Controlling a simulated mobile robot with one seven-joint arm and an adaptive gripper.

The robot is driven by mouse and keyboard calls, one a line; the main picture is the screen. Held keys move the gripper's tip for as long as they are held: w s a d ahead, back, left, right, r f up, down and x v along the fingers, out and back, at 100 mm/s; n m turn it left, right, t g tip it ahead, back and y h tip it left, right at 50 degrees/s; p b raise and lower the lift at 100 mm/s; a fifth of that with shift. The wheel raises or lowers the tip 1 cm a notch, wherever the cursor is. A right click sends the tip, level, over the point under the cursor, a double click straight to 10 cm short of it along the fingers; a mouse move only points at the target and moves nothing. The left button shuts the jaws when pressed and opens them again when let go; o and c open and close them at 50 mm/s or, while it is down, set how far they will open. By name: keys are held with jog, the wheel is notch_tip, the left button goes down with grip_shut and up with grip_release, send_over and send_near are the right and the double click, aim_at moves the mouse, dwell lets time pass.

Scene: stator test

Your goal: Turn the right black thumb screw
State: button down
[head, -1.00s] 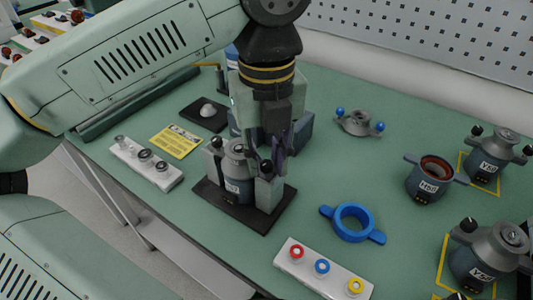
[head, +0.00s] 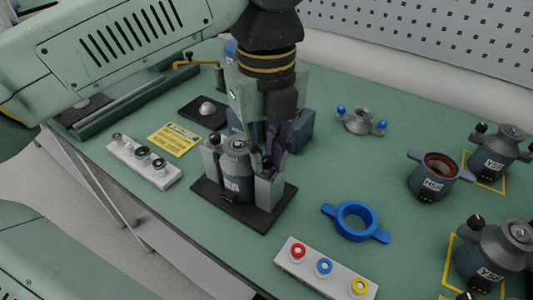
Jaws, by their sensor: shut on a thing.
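The test fixture has a dark base plate (head: 236,214) with a grey stator (head: 237,178) clamped between two light blocks. The left black thumb screw (head: 214,139) shows on top of the left block. The right black thumb screw (head: 267,164) sits above the right block (head: 269,190) and is partly hidden by the fingers. My gripper (head: 272,160) points down over the right block, with its dark fingers shut around the right thumb screw. The exact contact is small and dark in this view.
A blue ring with two handles (head: 355,221) and a white strip with coloured rings (head: 325,268) lie in front at the right. Labelled stators (head: 432,180) stand farther right. A white strip with dark rings (head: 145,163) and a yellow card (head: 174,139) lie at the left.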

aim_at(266, 159)
jog(key=c, duration=1.5)
grip_release()
jog(key=shift+c, duration=0.2)
jog(key=shift+r, duration=4)
jog(key=shift+f, duration=0.15)
notch_tip(266, 159, down, 8)
jog(key=shift+r, duration=0.1)
jog(key=shift+r+m+p, duration=0.15)
jog(key=shift+m+p, duration=0.15)
jog(key=shift+p, duration=0.2)
jog(key=shift+m+p, duration=0.35)
jog(key=shift+m, duration=0.15)
